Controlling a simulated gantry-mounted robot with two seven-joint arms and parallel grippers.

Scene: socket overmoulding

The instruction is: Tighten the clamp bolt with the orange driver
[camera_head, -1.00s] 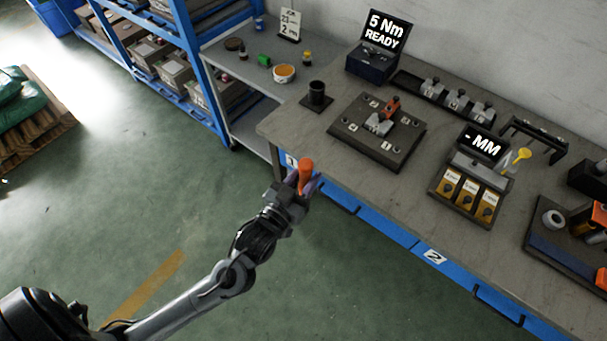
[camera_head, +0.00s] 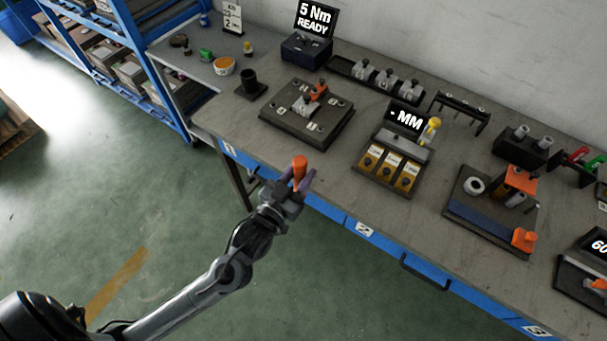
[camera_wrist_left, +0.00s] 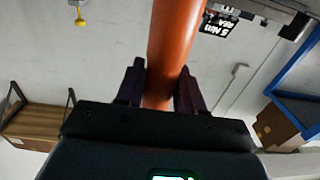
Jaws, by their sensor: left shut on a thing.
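My left gripper (camera_head: 294,186) is shut on the orange driver (camera_head: 300,167) and holds it upright in front of the bench's front edge, over the floor. In the left wrist view the driver's orange handle (camera_wrist_left: 172,45) stands between the two dark fingers. The driver's tip is hidden. A dark fixture plate (camera_head: 289,129) with a grey block and an orange-topped clamp (camera_head: 318,91) lies on the bench, beyond the gripper and apart from it. The clamp bolt is too small to make out. My right gripper does not show.
A torque box (camera_head: 307,48) reading "5 Nm READY" stands behind the plate. A black cup (camera_head: 249,82) is left of it. A gauge station (camera_head: 381,176) with yellow blocks is to the right, then a blue-edged fixture (camera_head: 470,225). Bare bench lies between them.

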